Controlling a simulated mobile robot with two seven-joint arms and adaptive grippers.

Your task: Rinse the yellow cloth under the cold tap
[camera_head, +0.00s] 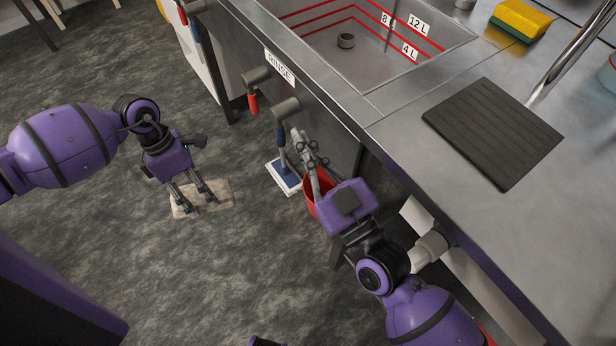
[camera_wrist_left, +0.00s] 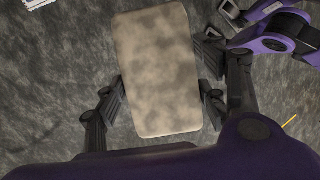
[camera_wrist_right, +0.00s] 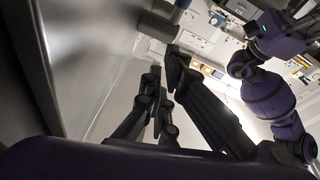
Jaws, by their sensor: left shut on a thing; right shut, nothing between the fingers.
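My left gripper (camera_head: 205,199) is shut on a flat, rounded rectangular cloth, beige with brown mottling (camera_head: 222,190), held above the floor left of the bench. The cloth also shows between the fingers in the left wrist view (camera_wrist_left: 158,70). It looks more beige than yellow. Under the bench edge, below the RINSE label (camera_head: 280,66), are a red-handled lever (camera_head: 252,103) and a blue-handled lever (camera_head: 280,136). My right gripper (camera_head: 300,137) is shut and empty, close beside the blue lever; contact cannot be told. No water shows.
The steel sink (camera_head: 400,70) has red level lines and a drain fitting (camera_head: 346,40). On the counter are a black ridged mat (camera_head: 490,132), a yellow-green sponge (camera_head: 520,20) and a chrome pipe (camera_head: 568,55). A red bucket (camera_head: 309,190) stands below my right gripper. Open floor lies left.

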